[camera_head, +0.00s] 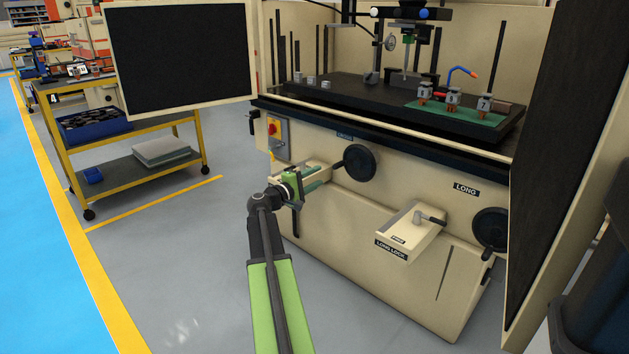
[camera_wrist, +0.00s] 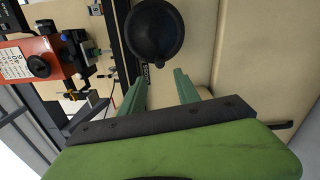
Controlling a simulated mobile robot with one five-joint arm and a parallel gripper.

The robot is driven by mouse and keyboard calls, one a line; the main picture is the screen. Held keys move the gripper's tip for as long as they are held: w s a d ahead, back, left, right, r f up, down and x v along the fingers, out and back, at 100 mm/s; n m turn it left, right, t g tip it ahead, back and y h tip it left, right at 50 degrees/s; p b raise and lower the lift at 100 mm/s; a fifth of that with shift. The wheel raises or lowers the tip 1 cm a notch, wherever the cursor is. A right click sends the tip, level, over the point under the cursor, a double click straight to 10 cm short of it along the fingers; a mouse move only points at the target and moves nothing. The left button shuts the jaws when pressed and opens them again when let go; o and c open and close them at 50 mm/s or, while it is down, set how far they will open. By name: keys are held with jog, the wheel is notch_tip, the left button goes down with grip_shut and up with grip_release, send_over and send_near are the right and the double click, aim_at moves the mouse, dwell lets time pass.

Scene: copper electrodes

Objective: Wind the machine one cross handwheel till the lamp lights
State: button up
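The cross handwheel (camera_head: 359,162) is a round black wheel on the cream front panel of the machine (camera_head: 400,190), under a small dark label (camera_head: 345,135). It also shows at the top of the wrist view, as a dark disc (camera_wrist: 155,30). My gripper (camera_head: 322,174) is left of the wheel in the head view. In the wrist view its two green fingers (camera_wrist: 160,80) are apart with nothing between them, and the wheel lies beyond their tips. I cannot tell the exact gap to the wheel. I cannot make out a lit lamp.
A LONG handwheel (camera_head: 490,228) is at the right of the panel. A LONG LOCK shelf with a lever (camera_head: 408,232) juts out between the wheels. A red switch (camera_head: 272,128) is left. A yellow cart (camera_head: 120,150) stands at left; grey floor (camera_head: 190,260) is clear.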

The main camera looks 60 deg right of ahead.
aim_at(334, 167)
jog(key=shift+x, duration=4.9)
jog(key=shift+c, duration=0.3)
grip_shut()
